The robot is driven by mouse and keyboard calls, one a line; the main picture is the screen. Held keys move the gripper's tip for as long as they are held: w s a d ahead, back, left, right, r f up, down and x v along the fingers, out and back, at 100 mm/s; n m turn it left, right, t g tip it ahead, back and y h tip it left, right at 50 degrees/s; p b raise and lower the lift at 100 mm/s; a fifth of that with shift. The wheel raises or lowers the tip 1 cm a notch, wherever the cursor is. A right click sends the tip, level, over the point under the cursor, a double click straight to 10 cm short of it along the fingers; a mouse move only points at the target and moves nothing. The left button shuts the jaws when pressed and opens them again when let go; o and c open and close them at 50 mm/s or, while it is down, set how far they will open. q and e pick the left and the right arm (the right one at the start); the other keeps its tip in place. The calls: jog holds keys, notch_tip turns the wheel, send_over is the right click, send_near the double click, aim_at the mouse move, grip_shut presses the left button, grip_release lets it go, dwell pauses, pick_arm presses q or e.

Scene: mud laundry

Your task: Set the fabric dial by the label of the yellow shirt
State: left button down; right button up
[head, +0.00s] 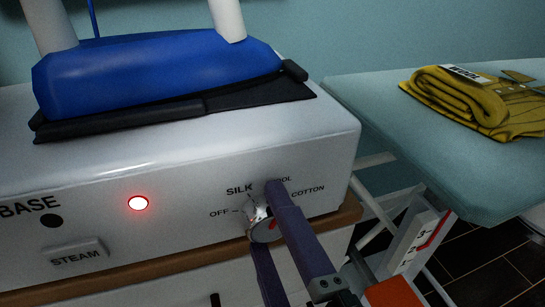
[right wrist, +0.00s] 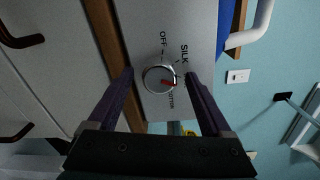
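The yellow shirt (head: 470,98) lies folded on the ironing board, with a white label (head: 461,73) on top whose upside-down print appears to read WOOL. The fabric dial (head: 260,229) is a round silver knob with a red mark on the white front of the iron base; it also shows in the right wrist view (right wrist: 156,80). OFF, SILK, WOOL and COTTON are printed around it. In the right wrist view the red mark is on the dial's right side; its exact setting is unclear. My right gripper (head: 267,214) is open, its fingers either side of the dial with gaps visible. My left gripper is out of view.
A blue iron (head: 150,70) rests on the black pad of the base. A red light (head: 138,203) glows beside a STEAM button (head: 78,252). The ironing board (head: 400,125) stands to the right, and dark floor tiles show below it.

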jog(key=v, duration=1)
jog(key=shift+r, duration=0.1)
notch_tip(320, 180, up, 12)
jog(key=w+a+n+g+y+p, duration=0.25)
jog(key=n+g+p, duration=0.45)
jog(key=n+p, duration=0.65)
jog(key=s+d+r+n+g+h+p, duration=0.3)
jog(key=d+r+h+p, duration=0.15)
jog(key=d+p, duration=0.35)
jog(key=s+d+r+n+g+h+p, duration=0.3)
jog(key=d+r+p, duration=0.2)
jog(key=d, duration=0.5)
notch_tip(320, 180, up, 35)
jog(key=p, duration=3.5)
jog(key=shift+a+r, duration=0.2)
